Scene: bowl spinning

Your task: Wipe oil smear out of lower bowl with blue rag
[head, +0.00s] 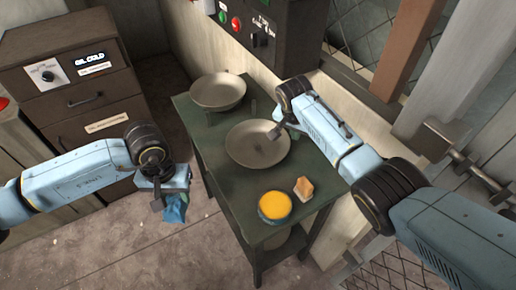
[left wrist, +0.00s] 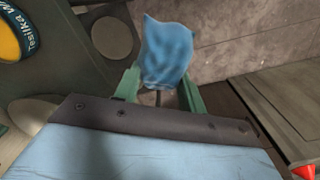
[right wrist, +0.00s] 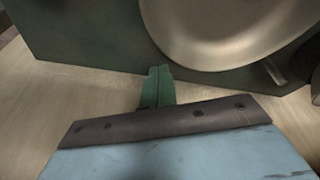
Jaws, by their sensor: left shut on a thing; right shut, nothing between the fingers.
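My left gripper (head: 158,198) is shut on the blue rag (head: 175,208), which hangs beside the table's left side, over the floor. The rag also shows between the fingers in the left wrist view (left wrist: 166,52). A wide, shallow metal bowl (head: 252,152) sits mid-table, and a second bowl (head: 217,93) stands at the back left, higher in the picture. My right gripper (head: 279,131) is shut and empty at the wide bowl's upper right rim; contact is unclear. It also shows shut in the right wrist view (right wrist: 157,86). No distinct oil smear can be made out.
A yellow-topped tin (head: 274,207) and a small tan and white block (head: 303,188) stand on the green table's (head: 238,205) front. A pale round thing (head: 277,240) shows on the lower shelf. Drawers (head: 85,95) stand left; a control box (head: 262,30) hangs behind.

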